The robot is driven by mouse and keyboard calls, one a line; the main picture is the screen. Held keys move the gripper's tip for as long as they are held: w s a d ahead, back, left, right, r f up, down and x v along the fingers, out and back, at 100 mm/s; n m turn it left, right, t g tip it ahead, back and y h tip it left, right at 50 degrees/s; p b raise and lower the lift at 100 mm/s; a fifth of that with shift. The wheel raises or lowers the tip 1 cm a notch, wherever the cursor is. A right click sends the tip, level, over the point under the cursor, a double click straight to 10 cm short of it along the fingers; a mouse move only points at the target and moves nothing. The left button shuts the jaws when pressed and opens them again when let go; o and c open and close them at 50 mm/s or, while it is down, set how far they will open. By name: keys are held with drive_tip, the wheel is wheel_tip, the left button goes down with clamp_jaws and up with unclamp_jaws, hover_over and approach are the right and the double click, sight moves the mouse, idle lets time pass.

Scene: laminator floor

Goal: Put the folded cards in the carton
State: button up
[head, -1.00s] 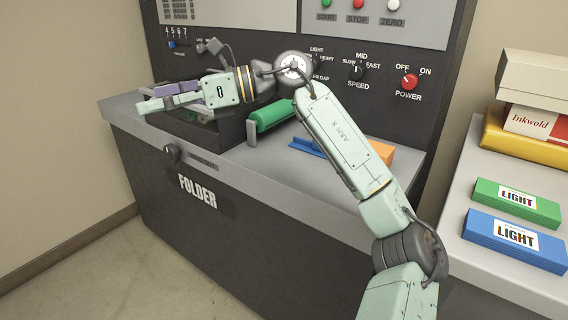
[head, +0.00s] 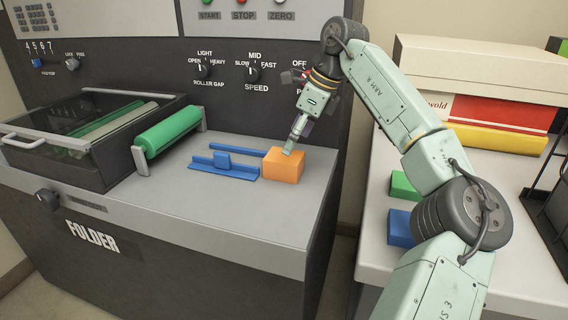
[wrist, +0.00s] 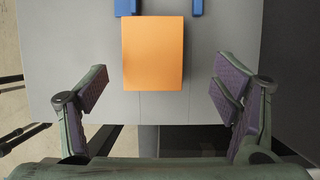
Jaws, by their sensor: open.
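An orange block (head: 284,168), which looks like the stack of folded cards, sits at the right end of the folder's grey top, beside blue guides (head: 222,166). Single cards cannot be made out. My gripper (head: 297,138) points down at the orange block from above. In the wrist view the orange block (wrist: 153,53) lies ahead, between the lines of the two widely parted fingers. Nothing is held. I cannot tell for certain which thing is the carton; a cream box (head: 470,62) stands at the back right on stacked packs.
Green (head: 403,186) and blue (head: 400,228) packs lie on the right-hand table, partly behind my arm. A dark wire rack (head: 546,200) is at the far right.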

sight(284, 157)
drive_tip(key=shift+s+a+p+x, duration=0.1)
drive_tip(key=shift+p+x, duration=0.1)
drive_tip(key=shift+x, duration=0.85)
drive_tip(key=shift+s+a+p+x, duration=0.1)
drive_tip(key=shift+s+p+x, duration=0.1)
drive_tip(key=shift+x, duration=0.85)
drive_tip(key=shift+s+a+p+x, duration=0.1)
drive_tip(key=shift+p+x, duration=0.1)
drive_tip(key=shift+x, duration=0.85)
drive_tip(key=shift+r, duration=0.1)
drive_tip(key=shift+c, duration=0.3)
drive_tip(key=c, duration=1.5)
drive_tip(key=shift+r, duration=0.1)
